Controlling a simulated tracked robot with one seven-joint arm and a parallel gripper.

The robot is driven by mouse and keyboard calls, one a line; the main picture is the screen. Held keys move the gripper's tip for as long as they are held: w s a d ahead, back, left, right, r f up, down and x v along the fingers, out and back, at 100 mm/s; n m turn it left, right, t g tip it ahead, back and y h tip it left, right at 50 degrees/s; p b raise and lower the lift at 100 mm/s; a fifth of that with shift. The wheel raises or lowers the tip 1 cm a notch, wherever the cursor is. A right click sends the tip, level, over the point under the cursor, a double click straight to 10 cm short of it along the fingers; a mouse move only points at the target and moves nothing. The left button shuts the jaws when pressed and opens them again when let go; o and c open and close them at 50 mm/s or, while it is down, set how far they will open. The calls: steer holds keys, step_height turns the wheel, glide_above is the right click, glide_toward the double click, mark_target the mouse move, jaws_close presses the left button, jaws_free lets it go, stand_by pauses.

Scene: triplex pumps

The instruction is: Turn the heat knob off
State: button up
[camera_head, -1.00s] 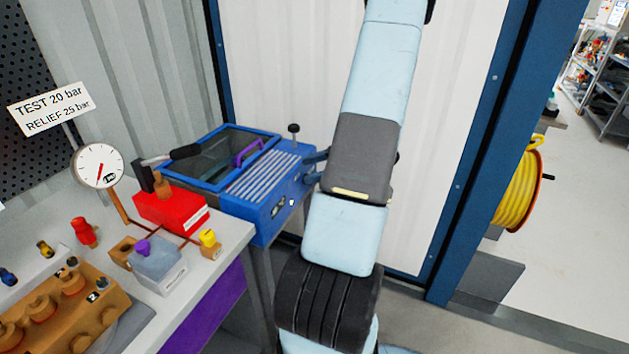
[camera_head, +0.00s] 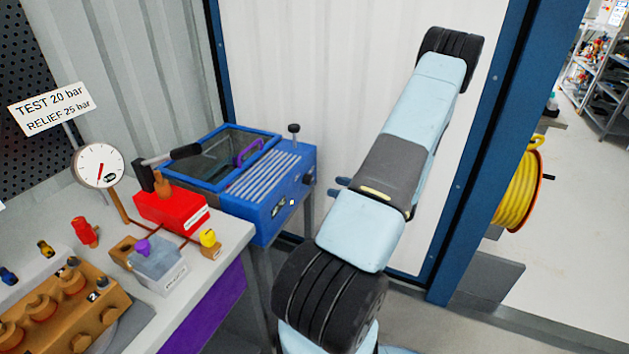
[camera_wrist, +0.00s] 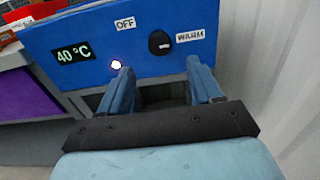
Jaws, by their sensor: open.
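The heat knob (camera_wrist: 159,42) is a black knob on the blue front panel of the bath, between an OFF label (camera_wrist: 125,23) and a WARM label (camera_wrist: 190,36). A small pale mark shows near its lower edge; I cannot tell clearly which way it points. A display (camera_wrist: 75,52) reads 40 °C, and a small lamp (camera_wrist: 116,64) glows. My gripper (camera_wrist: 160,72) is open and empty, its fingers below the knob in the wrist view and apart from it. In the head view, the blue fingertips (camera_head: 340,184) show right of the blue bath (camera_head: 262,205).
The bath has a glass lid with a purple handle (camera_head: 250,152) and a black-topped lever (camera_head: 294,130). A bench (camera_head: 212,265) at left carries a red pump unit (camera_head: 172,210), a gauge (camera_head: 99,166) and fittings. A yellow hose reel (camera_head: 520,188) stands right.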

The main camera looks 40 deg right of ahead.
mark_target(312, 179)
steer(key=x, duration=0.9)
steer(key=shift+w+a, duration=0.15)
steer(key=shift+w, duration=0.15)
steer(key=c, duration=1)
steer(key=shift+r, duration=0.1)
steer(key=shift+c, duration=0.2)
